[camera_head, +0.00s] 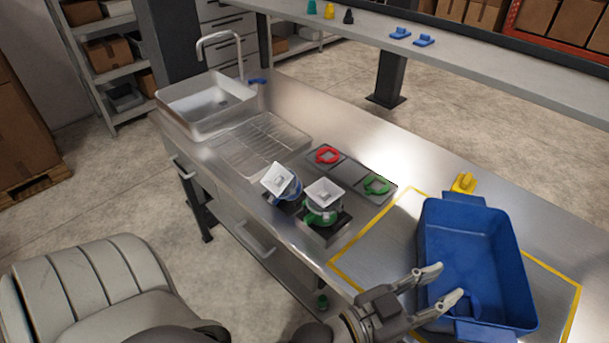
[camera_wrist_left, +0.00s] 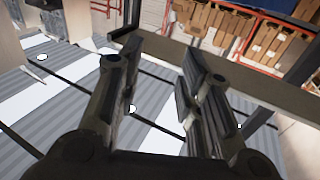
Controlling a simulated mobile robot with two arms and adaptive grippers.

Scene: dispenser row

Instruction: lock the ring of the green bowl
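The green bowl (camera_head: 320,216) stands on a dark pad near the counter's front edge, with a white square piece (camera_head: 324,193) on top. A green ring-shaped piece (camera_head: 376,185) lies on another dark pad behind and to the right of it. I cannot tell whether a ring on the bowl is locked.
A blue bowl (camera_head: 287,193) with a tilted white piece stands left of the green bowl. A red ring-shaped piece (camera_head: 327,154) lies behind. A large blue bin (camera_head: 520,270) stands at right by a yellow object (camera_head: 464,183). A sink (camera_head: 206,103) and wire rack (camera_head: 258,145) fill the left.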

